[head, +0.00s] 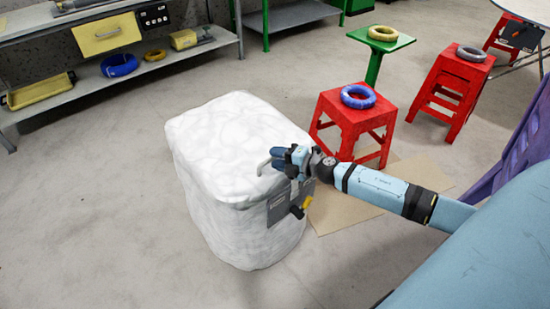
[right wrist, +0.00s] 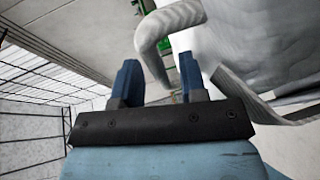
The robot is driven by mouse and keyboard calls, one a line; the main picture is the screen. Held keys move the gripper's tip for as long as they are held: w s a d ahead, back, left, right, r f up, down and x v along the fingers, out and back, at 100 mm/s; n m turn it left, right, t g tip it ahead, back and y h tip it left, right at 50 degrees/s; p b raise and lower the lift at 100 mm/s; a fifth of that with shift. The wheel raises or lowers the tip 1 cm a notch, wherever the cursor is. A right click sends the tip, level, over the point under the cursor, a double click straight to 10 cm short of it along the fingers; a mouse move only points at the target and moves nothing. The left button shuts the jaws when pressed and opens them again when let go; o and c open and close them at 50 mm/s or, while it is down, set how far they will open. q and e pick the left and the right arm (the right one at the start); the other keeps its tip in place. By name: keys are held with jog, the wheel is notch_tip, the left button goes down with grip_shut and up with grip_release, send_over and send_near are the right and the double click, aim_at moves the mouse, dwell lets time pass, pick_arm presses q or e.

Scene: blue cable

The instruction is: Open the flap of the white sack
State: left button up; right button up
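The white sack (head: 235,235) stands upright on the floor as a bulky, rounded block. Its flap (head: 225,130) lies flat over the top and looks closed. A thin grey bent handle (head: 265,165) stands up near the flap's front right edge; it also shows in the right wrist view (right wrist: 165,25), curving down between and beyond my fingers. My right gripper (head: 284,160) is at this handle, over the flap's edge. Its two blue fingers are apart in the right wrist view (right wrist: 159,82), and I cannot tell whether they touch the handle. My left gripper is out of view.
A grey plate (head: 280,206) with a yellow part sits on the sack's side below my right gripper. A red stool (head: 350,120) with a blue cable coil (head: 358,97) stands close behind my right arm. A shelf unit (head: 190,57) is at the back left. The floor left of the sack is clear.

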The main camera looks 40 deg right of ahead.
jog(key=shift+w+a, duration=0.25)
jog(key=shift+w, duration=0.25)
grip_shut()
